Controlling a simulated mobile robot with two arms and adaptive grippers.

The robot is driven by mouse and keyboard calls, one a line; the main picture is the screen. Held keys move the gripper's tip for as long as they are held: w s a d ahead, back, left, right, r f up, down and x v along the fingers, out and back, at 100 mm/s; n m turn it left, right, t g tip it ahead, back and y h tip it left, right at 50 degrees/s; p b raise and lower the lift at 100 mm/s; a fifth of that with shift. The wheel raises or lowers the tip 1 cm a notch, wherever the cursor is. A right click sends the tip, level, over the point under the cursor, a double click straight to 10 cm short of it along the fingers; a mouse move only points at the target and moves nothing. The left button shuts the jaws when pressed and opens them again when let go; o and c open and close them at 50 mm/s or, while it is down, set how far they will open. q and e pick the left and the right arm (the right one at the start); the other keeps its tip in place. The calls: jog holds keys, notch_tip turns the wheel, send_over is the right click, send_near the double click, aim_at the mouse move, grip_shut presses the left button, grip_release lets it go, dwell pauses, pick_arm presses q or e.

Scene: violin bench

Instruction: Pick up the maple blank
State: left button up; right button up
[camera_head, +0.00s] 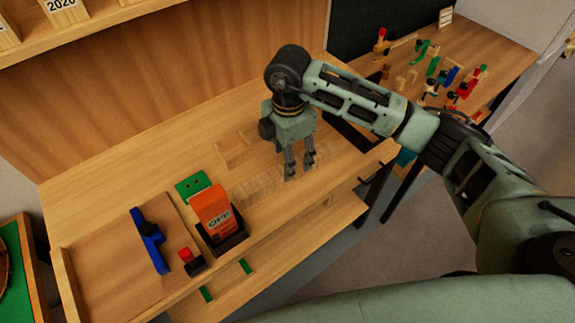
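I cannot single out the maple blank with certainty. A pale, flat wooden shape (232,154) lies on the wooden bench (130,165), left of my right gripper, and blends with the bench grain. A darker, striped patch (262,184) is in front of it. My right gripper (299,170) points down over the right part of the bench. Its two fingers are apart, with nothing visible between them. I cannot tell whether the fingertips touch the bench. My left gripper is out of view.
An orange block marked OFF (210,207) sits in a dark holder, with a green plate (193,185) behind it. A blue tool (149,241) and a red-topped black piece (190,260) are left. A second table (505,58) with several coloured clamps stands at back right.

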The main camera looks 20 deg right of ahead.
notch_tip(320, 180, down, 4)
jog(key=shift+d+r+p, duration=0.1)
jog(key=shift+r+p, duration=0.15)
jog(key=shift+p, duration=0.6)
jog(key=shift+w+f, duration=0.1)
jog(key=shift+f, duration=0.7)
jog(key=shift+c, duration=0.3)
jog(key=c, duration=0.9)
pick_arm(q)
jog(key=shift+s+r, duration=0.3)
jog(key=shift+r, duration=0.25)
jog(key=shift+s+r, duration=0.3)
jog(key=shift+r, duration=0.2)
pick_arm(e)
jog(key=shift+w+r, duration=0.1)
grip_shut()
